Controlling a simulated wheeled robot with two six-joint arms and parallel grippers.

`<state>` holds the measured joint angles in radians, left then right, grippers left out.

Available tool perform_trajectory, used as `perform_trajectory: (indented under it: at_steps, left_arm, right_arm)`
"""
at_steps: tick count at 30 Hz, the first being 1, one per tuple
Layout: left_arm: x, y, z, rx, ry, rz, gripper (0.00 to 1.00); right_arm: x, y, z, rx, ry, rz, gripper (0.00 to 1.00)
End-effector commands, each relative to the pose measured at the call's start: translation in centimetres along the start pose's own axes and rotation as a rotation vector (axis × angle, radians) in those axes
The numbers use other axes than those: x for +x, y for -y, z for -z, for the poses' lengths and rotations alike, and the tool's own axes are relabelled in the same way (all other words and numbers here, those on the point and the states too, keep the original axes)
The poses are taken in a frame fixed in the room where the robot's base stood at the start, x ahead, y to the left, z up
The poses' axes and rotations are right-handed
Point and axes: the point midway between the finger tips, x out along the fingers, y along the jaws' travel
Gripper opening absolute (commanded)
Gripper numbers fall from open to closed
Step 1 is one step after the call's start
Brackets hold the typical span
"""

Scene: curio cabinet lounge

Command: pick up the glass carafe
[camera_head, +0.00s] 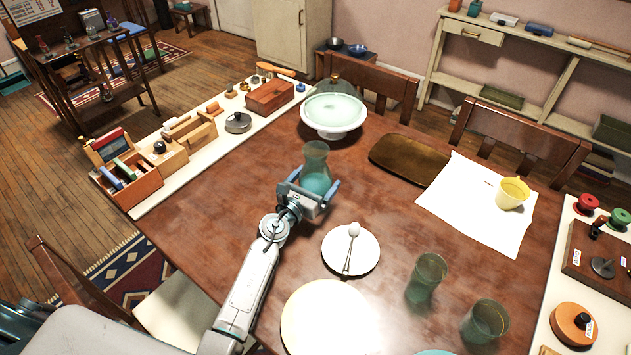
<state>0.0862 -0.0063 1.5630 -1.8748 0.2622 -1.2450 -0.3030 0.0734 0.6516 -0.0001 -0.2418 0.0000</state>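The glass carafe (316,158) stands upright on the brown table, left of the table's middle. It is clear greenish glass with a narrower neck and a teal lower body. My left gripper (318,180) is at the carafe's lower body, with one blue finger on each side of it. The fingers are spread about as wide as the carafe; whether they press on the glass or leave a small gap cannot be told. The gripper's palm hides part of the carafe's base. My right gripper is not in view.
A cake stand (333,113) is behind the carafe. A saucer with a spoon (350,250), a large plate (327,320) and green glasses (427,275) are nearer. A brown tray (408,160) and a yellow cup (512,193) are right. Boxes (128,182) line the left edge.

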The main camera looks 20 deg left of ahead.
Motion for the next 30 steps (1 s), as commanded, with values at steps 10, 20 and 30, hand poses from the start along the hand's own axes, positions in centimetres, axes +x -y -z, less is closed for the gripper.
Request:
perform_trajectory:
  at_steps: [10,20,30]
  left_arm:
    - [0.0,0.0,-0.2,0.001,0.004,0.000,0.34]
    - [0.0,0.0,-0.7,0.002,0.004,0.000,0.34]
    - [0.0,0.0,-4.0,0.002,0.006,-0.001,0.34]
  right_arm:
    - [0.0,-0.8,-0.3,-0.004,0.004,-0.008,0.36]
    - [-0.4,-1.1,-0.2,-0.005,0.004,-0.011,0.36]
    - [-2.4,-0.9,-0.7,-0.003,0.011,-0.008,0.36]
